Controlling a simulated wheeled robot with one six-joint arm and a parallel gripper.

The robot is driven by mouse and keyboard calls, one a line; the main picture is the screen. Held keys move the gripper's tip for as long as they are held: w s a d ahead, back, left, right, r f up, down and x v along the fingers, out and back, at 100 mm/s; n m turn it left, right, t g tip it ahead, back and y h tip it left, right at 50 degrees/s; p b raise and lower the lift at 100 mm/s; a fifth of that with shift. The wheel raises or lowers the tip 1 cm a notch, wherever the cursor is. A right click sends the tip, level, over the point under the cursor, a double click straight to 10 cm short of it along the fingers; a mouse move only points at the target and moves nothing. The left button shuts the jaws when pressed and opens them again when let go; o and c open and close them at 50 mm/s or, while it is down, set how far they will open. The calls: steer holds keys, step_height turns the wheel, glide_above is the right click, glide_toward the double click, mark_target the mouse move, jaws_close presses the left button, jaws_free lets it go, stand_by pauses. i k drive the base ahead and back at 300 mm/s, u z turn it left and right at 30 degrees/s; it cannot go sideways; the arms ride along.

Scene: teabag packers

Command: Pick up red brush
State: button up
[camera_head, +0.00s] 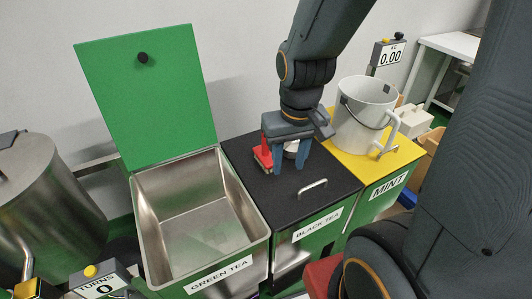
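The red brush (263,156) lies on the black lid (320,200) of the BLACK TEA bin, near its back left. My gripper (289,167) points down over the same lid, just right of the brush. Its two blue fingers are apart, with no red part visible between them. The left finger is close beside the brush and may overlap part of it; I cannot tell whether they touch. A whitish round object (291,148) shows behind and between the fingers, partly hidden by the gripper.
The GREEN TEA bin (262,228) stands open and empty at left, its green lid (150,95) raised. A large white pail (366,112) stands on the yellow MINT lid (395,162) at right. The front of the black lid has a metal handle (313,189) and is otherwise clear.

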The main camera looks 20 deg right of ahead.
mark_target(262, 153)
steer(key=k, duration=1)
steer(key=z, duration=1.7)
steer(key=i, duration=1.05)
steer(key=u, duration=2)
steer(key=i, duration=0.5)
steer(key=u, duration=0.05)
